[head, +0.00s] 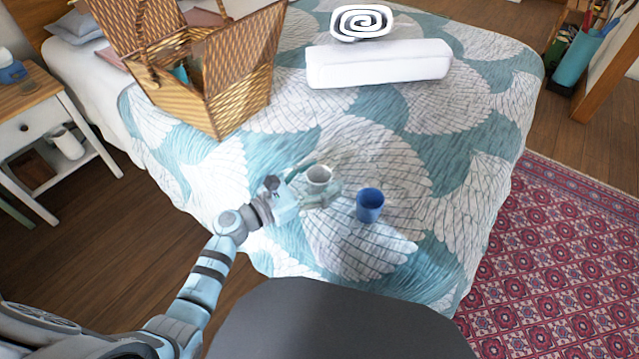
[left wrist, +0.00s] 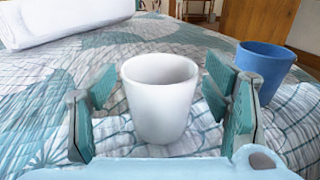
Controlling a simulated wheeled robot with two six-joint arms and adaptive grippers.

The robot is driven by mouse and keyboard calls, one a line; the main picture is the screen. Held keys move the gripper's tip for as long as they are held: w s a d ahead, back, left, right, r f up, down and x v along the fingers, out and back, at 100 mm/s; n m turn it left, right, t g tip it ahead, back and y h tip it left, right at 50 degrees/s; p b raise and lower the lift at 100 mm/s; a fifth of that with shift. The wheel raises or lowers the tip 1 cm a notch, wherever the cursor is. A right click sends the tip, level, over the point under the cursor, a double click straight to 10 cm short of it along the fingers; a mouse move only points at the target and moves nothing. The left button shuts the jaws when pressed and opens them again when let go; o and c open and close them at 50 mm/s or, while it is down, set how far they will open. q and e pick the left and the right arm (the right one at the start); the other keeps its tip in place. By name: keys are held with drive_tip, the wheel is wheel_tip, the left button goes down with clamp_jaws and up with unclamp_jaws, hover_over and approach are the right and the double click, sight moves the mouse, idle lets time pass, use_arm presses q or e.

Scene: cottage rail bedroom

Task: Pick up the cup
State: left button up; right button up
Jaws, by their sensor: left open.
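A white cup (head: 319,176) stands upright on the bed's patterned cover. In the left wrist view the white cup (left wrist: 160,98) stands between the two fingers of my left gripper (left wrist: 163,112), with a gap on each side. My left gripper (head: 318,184) is open around it in the head view. A blue cup (head: 370,205) stands upright just right of the gripper. The blue cup (left wrist: 264,70) shows beyond the right finger in the left wrist view, partly hidden by it. My right gripper is in neither view.
An open wicker basket (head: 215,75) stands on the bed at the upper left. The cover (head: 455,185) right of the cups is clear. A nightstand (head: 50,120) stands at the left.

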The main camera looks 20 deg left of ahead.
use_arm(q)
drive_tip(key=shift+s, duration=0.1)
drive_tip(key=c, duration=1.3)
